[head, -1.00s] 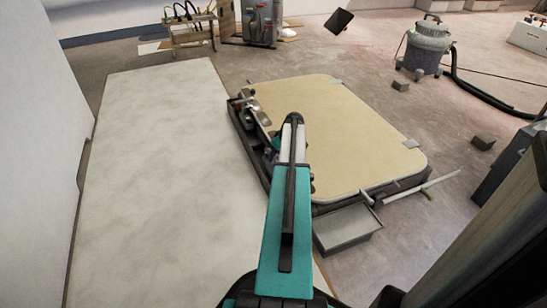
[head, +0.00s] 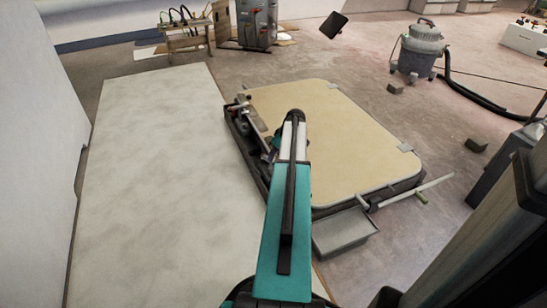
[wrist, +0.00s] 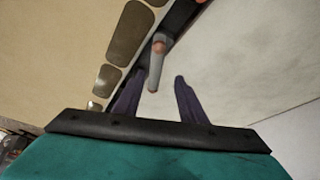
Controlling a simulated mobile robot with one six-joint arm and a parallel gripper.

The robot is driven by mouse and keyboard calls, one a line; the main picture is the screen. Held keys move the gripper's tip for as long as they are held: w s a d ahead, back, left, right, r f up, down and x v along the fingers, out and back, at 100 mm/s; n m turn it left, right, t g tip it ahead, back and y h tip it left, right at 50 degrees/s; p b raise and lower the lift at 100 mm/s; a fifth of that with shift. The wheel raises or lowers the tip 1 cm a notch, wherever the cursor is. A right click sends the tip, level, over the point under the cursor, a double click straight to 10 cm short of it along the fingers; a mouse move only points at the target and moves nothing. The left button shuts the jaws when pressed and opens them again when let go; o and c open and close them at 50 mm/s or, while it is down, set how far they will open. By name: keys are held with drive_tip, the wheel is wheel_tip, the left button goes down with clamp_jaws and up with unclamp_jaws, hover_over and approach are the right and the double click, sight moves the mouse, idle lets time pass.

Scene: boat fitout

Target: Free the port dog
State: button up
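The hatch is a cream panel with rounded corners (head: 325,130) in a dark frame. In the wrist view, a grey lever with a reddish-brown pivot (wrist: 155,68) runs along its edge; it looks like a dog handle, but I cannot tell whether it is the port one. My gripper (wrist: 157,93) is open, its two dark fingers on either side of the lever's near end, with gaps visible. In the head view my arm hides the gripper and part of the hatch's left edge. Another lever (head: 364,203) shows at the hatch's front edge.
A pale flat surface (head: 150,180) lies left of the hatch. A grey tray (head: 345,232) sits by the front corner, and a rod with a green part (head: 436,183) sticks out to the right. A vacuum (head: 417,52) and small blocks (head: 476,145) stand on the floor.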

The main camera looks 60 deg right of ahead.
sight(271, 167)
drive_tip(key=shift+w+d+f+y+p, duration=0.1)
drive_tip(key=shift+w+d+y+p, duration=0.25)
drive_tip(key=shift+w+p, duration=0.2)
drive_tip(key=p, duration=0.2)
drive_tip(key=d+r+p, duration=0.1)
drive_tip(key=shift+w+y+p, duration=0.2)
drive_tip(key=shift+y+p, duration=0.15)
drive_tip(key=s+d+r+p, duration=0.1)
drive_tip(key=p, duration=0.4)
drive_tip(key=shift+s+r, duration=0.1)
drive_tip(key=shift+s, duration=0.1)
drive_tip(key=shift+f, duration=0.2)
drive_tip(key=b+x, duration=0.1)
drive_tip(key=x, duration=0.3)
drive_tip(key=b+x, duration=0.1)
drive_tip(key=x, duration=0.4)
drive_tip(key=b+x, duration=0.1)
drive_tip(key=x, duration=0.3)
drive_tip(key=shift+w+a+f+b, duration=0.15)
drive_tip(key=shift+w+a+b, duration=0.15)
drive_tip(key=shift+w+a, duration=0.1)
